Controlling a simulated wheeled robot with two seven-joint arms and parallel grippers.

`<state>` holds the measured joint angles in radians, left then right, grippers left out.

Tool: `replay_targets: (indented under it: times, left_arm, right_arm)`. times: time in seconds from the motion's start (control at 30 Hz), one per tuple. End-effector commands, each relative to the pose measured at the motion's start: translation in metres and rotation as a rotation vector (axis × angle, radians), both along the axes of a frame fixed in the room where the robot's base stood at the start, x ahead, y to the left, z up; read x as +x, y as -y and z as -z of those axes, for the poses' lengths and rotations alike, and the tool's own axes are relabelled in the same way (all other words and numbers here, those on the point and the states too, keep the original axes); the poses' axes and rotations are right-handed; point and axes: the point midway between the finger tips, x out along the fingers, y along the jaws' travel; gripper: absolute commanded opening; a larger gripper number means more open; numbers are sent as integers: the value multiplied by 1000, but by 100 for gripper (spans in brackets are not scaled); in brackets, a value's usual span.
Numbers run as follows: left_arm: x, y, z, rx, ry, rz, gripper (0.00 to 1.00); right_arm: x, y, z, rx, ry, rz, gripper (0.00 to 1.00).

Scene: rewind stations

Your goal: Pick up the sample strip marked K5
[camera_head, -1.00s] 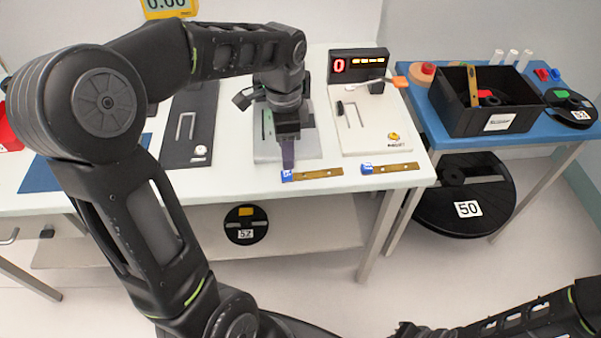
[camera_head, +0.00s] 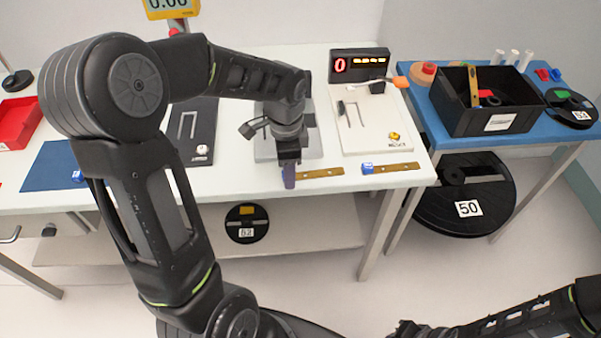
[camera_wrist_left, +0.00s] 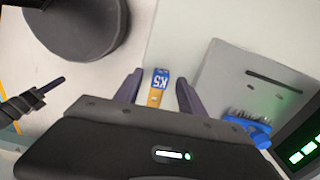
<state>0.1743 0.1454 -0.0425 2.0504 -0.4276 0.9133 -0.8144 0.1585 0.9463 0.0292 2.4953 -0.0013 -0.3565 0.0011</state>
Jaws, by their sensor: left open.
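The strip marked K5 (camera_wrist_left: 159,79) has a blue label end and a brown body; its label lies between the two fingers in the left wrist view. In the head view its brown body (camera_head: 322,172) lies flat at the front edge of the white table, its label end hidden by my left gripper. My left gripper (camera_head: 289,182) points down over that end, fingers open; it also shows in the left wrist view (camera_wrist_left: 157,92). A similar strip (camera_head: 392,168) with a blue end lies to the right, its mark unreadable. What seems my right gripper (camera_wrist_left: 42,92) shows partly at the left.
Behind the strips stand a grey plate (camera_head: 265,150) and a white station (camera_head: 375,130) with a lit display (camera_head: 360,65). A blue table (camera_head: 425,118) on the right carries a black bin (camera_head: 490,112). A reel (camera_head: 246,232) lies on the lower shelf.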

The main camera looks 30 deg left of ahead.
Motion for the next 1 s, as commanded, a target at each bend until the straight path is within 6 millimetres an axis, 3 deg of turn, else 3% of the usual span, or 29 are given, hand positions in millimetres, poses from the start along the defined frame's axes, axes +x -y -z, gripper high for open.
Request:
replay_targets:
  times: [0.53,1.0]
  left_arm:
    - [0,0,0,0,0,0,46]
    - [0,0,0,-1,-1,0,8]
  right_arm:
    - [0,0,0,0,0,0,0]
    - [0,0,0,0,0,0,0]
